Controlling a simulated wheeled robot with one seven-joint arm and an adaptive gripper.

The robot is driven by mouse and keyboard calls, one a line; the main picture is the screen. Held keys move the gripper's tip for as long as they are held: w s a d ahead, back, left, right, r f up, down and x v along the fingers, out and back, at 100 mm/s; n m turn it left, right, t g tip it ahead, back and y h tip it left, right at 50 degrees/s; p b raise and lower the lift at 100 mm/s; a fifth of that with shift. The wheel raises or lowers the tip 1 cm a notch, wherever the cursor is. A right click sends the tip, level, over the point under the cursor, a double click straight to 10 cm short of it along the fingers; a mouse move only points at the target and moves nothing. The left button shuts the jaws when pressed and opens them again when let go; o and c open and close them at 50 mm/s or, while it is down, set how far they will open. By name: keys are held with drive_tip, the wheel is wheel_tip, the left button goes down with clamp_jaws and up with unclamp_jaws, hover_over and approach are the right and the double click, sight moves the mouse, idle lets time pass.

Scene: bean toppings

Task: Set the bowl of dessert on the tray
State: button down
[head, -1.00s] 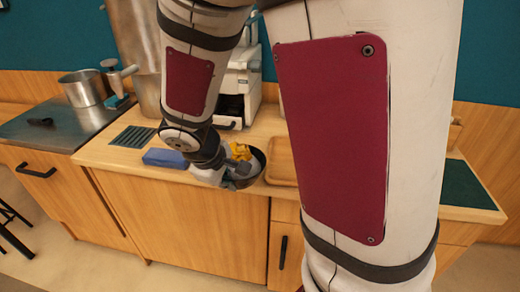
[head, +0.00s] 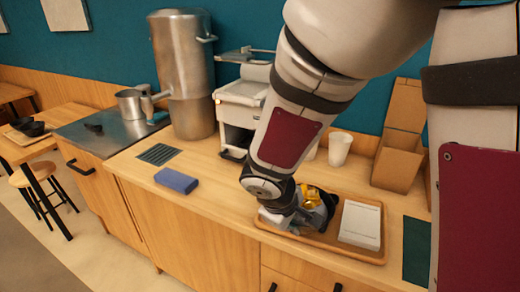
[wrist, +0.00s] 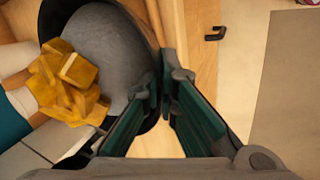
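The dark bowl (head: 331,202) of dessert is at the left part of the wooden tray (head: 322,242) in the head view. It holds grey stuff with yellow chunks (head: 311,197) on top. The bowl fills the upper left of the wrist view, its grey filling (wrist: 112,45) beside the yellow chunks (wrist: 65,80). My gripper (head: 287,222) is at the bowl's near left side. In the wrist view its dark green fingers (wrist: 164,88) close on the bowl's rim. My gripper hides part of the bowl, and I cannot tell whether its base touches the tray.
A white flat block (head: 360,224) lies on the tray's right part. A white cup (head: 339,148) and brown dispenser (head: 399,150) stand behind. A blue sponge-like block (head: 176,181) lies left on the counter, near a drain grate (head: 159,154). A dark green mat (head: 416,250) is right of the tray.

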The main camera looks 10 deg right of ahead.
drive_tip(key=w, duration=0.3)
drive_tip(key=w+d, duration=0.1)
drive_tip(key=w, duration=0.3)
drive_tip(key=w+f, duration=0.1)
drive_tip(key=w, duration=0.2)
drive_tip(key=shift+w+d, duration=0.15)
drive_tip(key=shift+d, duration=0.2)
drive_tip(key=shift+f, duration=1.7)
drive_tip(key=shift+f, duration=0.1)
drive_tip(key=c, duration=1.8)
unclamp_jaws()
drive_tip(key=shift+f, duration=0.1)
